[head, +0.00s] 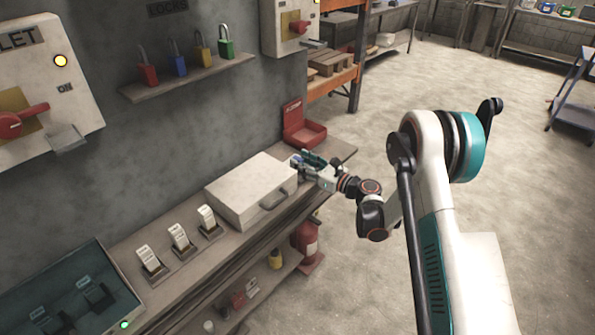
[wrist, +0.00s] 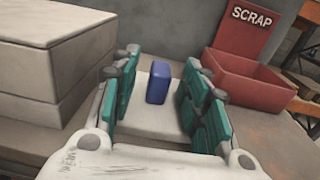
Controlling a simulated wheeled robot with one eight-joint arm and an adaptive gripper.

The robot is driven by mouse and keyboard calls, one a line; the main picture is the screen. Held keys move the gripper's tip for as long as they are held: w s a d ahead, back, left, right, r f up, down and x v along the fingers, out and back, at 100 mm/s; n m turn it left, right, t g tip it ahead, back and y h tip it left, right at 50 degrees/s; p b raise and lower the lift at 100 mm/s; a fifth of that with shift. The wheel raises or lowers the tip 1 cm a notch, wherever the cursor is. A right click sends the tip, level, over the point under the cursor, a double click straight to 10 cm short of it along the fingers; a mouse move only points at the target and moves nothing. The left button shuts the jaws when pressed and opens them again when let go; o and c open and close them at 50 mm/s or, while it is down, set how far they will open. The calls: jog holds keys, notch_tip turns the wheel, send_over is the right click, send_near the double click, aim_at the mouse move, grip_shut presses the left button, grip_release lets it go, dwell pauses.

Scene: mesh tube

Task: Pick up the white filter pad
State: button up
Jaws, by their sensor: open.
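In the wrist view, a flat white piece (wrist: 142,118) lies on the bench between my gripper's fingers. It looks like the filter pad, though its near part is hidden by my gripper's body. A small blue block (wrist: 159,82) stands upright on or just behind it; I cannot tell which. My gripper (wrist: 163,62) is open, its teal fingers on either side of the blue block with gaps to it. In the head view, my gripper (head: 310,161) is low over the bench, between the white case and the red bin, and mostly hides the pad.
A closed white case (head: 250,188) stands close on the left; it also shows in the wrist view (wrist: 60,75). A red SCRAP bin (wrist: 250,82) stands to the right. The wall (head: 200,130) is behind. Several tags in stands (head: 180,238) line the bench (head: 150,292).

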jog(key=shift+x, duration=1.2)
grip_shut()
